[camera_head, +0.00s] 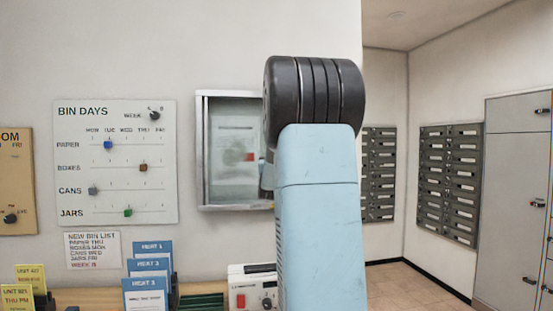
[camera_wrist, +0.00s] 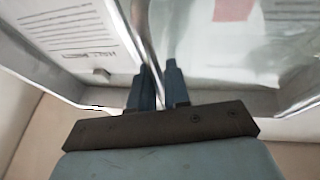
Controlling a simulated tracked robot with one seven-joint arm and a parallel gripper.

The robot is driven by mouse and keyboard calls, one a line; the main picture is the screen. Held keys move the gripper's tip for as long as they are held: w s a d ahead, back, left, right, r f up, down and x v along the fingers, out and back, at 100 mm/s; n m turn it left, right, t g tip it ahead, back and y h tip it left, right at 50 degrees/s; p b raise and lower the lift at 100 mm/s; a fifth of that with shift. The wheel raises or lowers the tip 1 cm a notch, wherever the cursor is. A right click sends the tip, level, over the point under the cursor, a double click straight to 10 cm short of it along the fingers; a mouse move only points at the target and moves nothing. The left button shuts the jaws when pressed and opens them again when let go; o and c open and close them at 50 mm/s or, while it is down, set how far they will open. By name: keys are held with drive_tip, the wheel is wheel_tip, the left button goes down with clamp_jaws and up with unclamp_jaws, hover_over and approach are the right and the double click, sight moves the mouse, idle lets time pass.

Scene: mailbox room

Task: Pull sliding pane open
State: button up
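The wall display case (camera_head: 199,150) has a silver frame and a glass front, and its right side is hidden behind my arm in the head view. Its sliding pane (camera_head: 225,135) shows papers and a red patch behind the glass. In the wrist view, the pane's upright edge (camera_wrist: 147,38) runs down between the fingers of my gripper (camera_wrist: 159,82). The two blue-grey fingers are close together with this thin edge between them, and they look shut on it. In the head view my gripper is mostly hidden behind my arm.
A bin-days board (camera_head: 115,200) with sliders hangs left of the case. Below are blue leaflets (camera_head: 150,275), yellow cards (camera_head: 18,298) and a white device with a red switch (camera_head: 240,285). Grey mailboxes (camera_head: 449,180) and cabinets (camera_head: 510,200) stand at right, with clear floor before them.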

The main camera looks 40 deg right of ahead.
drive_tip(key=shift+o, duration=0.2)
drive_tip(key=shift+s, duration=0.1)
drive_tip(key=v, duration=1.3)
drive_tip(key=shift+s+a+f, duration=0.2)
drive_tip(key=shift+s, duration=0.1)
